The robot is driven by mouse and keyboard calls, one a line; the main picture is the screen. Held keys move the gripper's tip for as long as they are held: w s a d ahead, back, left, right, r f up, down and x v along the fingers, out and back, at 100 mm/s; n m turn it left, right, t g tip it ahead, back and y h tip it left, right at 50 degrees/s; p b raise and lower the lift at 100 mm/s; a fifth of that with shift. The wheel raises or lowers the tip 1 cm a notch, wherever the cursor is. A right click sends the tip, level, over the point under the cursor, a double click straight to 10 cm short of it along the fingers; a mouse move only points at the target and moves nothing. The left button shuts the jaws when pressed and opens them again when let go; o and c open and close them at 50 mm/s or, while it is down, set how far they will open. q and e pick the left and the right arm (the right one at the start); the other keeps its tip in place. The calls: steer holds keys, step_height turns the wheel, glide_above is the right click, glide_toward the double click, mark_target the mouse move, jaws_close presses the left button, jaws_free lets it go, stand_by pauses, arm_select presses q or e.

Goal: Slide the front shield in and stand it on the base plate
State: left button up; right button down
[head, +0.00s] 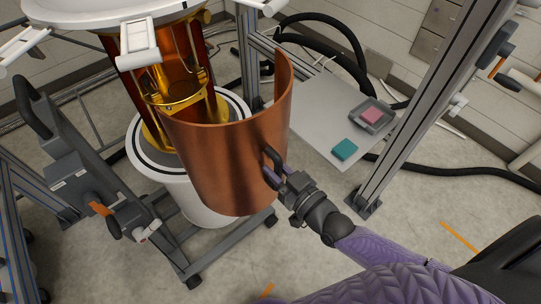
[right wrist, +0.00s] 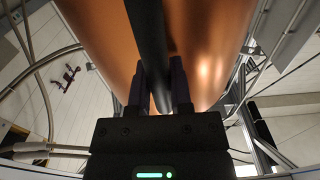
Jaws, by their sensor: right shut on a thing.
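The front shield (head: 226,160) is a curved copper half-shell in the middle of the head view. It is upright and stands in front of the gold and copper cryostat core (head: 178,95). My right gripper (head: 278,174) is shut on the shield's dark handle (head: 272,158). In the right wrist view the fingers (right wrist: 160,92) close around the black handle bar (right wrist: 148,40), with the copper wall behind it. The base plate is probably the round white and black plate (head: 237,104) under the core; the shield hides much of it. I cannot tell whether the shield touches it. My left gripper is not in view.
A grey side table (head: 318,118) at the right holds a teal block (head: 344,149) and a grey tray (head: 384,122) with a pink block. Metal frame posts (head: 425,105) stand at the right. A grey clamp-like fixture (head: 88,170) stands at the left. Black hoses (head: 335,30) run behind.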

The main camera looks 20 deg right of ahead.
steer(key=shift+s+a+r, duration=0.1)
steer(key=shift+s+a, duration=0.05)
steer(key=shift+a, duration=0.1)
steer(key=shift+w, duration=0.2)
steer(key=b+x, duration=0.3)
steer(key=x, duration=0.6)
steer(key=shift+w+b, duration=0.3)
